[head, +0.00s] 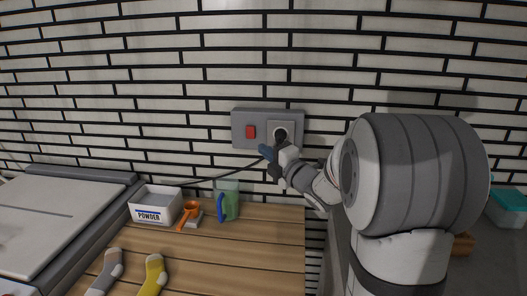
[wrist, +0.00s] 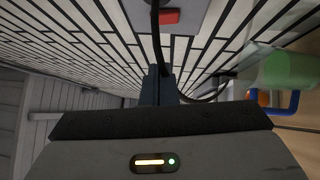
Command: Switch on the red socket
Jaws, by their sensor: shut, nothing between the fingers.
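The red switch (head: 251,132) sits on the left half of the grey wall socket plate (head: 240,118). A dark plug (head: 280,135) is in the outlet on the right half. In the wrist view the red switch (wrist: 171,16) shows at the top, beyond my fingertips. My gripper (head: 265,151) is shut and empty, just below the plate and apart from the switch. Its closed fingers also show in the wrist view (wrist: 160,78). I cannot tell from these frames whether the switch is on or off.
A black cable (head: 215,176) runs from the plug along the wall to the left. Below, a wooden counter (head: 260,245) holds a white powder box (head: 156,206), an orange scoop (head: 188,214), a green jug with a blue handle (head: 230,198), and two socks (head: 152,275).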

